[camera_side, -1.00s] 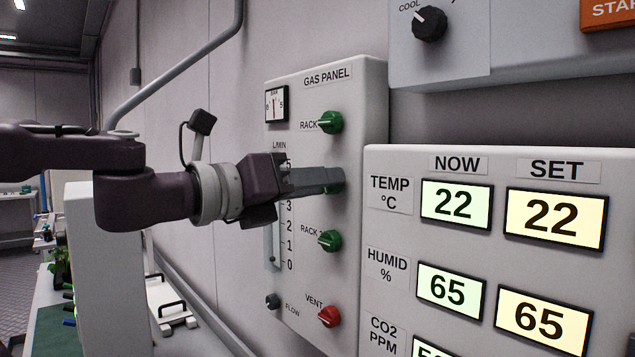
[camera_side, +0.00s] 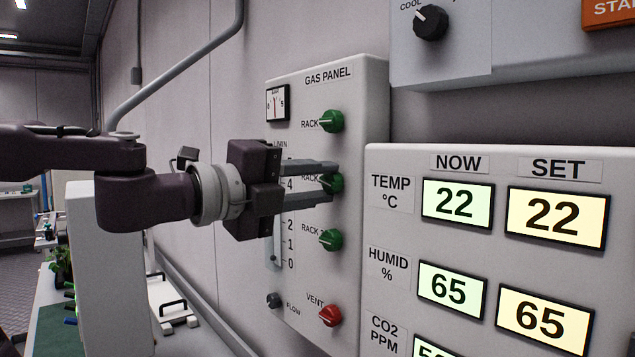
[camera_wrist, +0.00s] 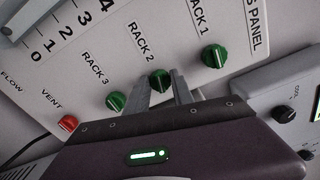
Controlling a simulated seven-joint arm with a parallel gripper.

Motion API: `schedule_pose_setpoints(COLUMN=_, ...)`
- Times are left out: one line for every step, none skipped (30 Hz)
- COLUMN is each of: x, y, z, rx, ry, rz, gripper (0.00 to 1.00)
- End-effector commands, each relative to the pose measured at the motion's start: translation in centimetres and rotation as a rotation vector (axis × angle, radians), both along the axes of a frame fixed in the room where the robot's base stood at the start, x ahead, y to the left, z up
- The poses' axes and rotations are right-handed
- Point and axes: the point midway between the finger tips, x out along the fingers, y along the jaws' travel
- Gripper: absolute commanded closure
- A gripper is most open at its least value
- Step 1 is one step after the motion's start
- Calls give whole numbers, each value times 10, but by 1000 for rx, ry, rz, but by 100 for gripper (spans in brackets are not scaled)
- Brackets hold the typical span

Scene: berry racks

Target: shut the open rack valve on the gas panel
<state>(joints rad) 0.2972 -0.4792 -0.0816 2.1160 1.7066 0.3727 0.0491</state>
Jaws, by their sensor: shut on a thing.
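The gas panel (camera_side: 355,95) is a pale box on the wall with three green rack knobs in a column. My gripper (camera_side: 328,182) is at the middle green knob, the RACK 2 valve (camera_side: 336,183), with its two fingers above and below it, shut on it. In the wrist view the RACK 2 valve (camera_wrist: 158,80) shows between the fingertips, partly hidden by them. The RACK 1 valve (camera_side: 331,121) is above and the RACK 3 valve (camera_side: 330,240) below; both are clear of my fingers.
A red VENT knob (camera_side: 330,316) and a small dark FLOW knob (camera_side: 272,300) sit low on the panel. A gauge (camera_side: 277,103) is at its top left. A display box (camera_side: 480,152) with lit numbers stands close on the right.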

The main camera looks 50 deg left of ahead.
Motion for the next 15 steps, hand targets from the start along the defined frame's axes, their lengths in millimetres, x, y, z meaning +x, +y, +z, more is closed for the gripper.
schedule_pose_setpoints(x=0, y=0, z=0, rx=-30, ry=1, rz=-1, gripper=100)
schedule_pose_setpoints(x=0, y=0, z=-1, rx=-50, ry=1, rz=-1, gripper=100)
schedule_pose_setpoints(x=0, y=0, z=-1, rx=-76, ry=1, rz=0, gripper=100)
schedule_pose_setpoints(x=0, y=0, z=-1, rx=-94, ry=1, rz=0, gripper=100)
schedule_pose_setpoints(x=0, y=0, z=-1, rx=-110, ry=1, rz=0, gripper=100)
schedule_pose_setpoints(x=0, y=0, z=-1, rx=-132, ry=1, rz=0, gripper=100)
schedule_pose_setpoints(x=0, y=0, z=-1, rx=-145, ry=1, rz=0, gripper=100)
schedule_pose_setpoints(x=0, y=0, z=-1, rx=-160, ry=1, rz=0, gripper=100)
schedule_pose_setpoints(x=0, y=0, z=-1, rx=-175, ry=1, rz=0, gripper=100)
schedule_pose_setpoints(x=0, y=0, z=-1, rx=-187, ry=1, rz=1, gripper=100)
schedule_pose_setpoints(x=0, y=0, z=-1, rx=-196, ry=1, rz=1, gripper=100)
schedule_pose_setpoints(x=0, y=0, z=-1, rx=-208, ry=1, rz=1, gripper=100)
schedule_pose_setpoints(x=0, y=0, z=-1, rx=-216, ry=1, rz=1, gripper=100)
schedule_pose_setpoints(x=0, y=0, z=-1, rx=-223, ry=1, rz=1, gripper=100)
schedule_pose_setpoints(x=0, y=0, z=-1, rx=-230, ry=1, rz=1, gripper=100)
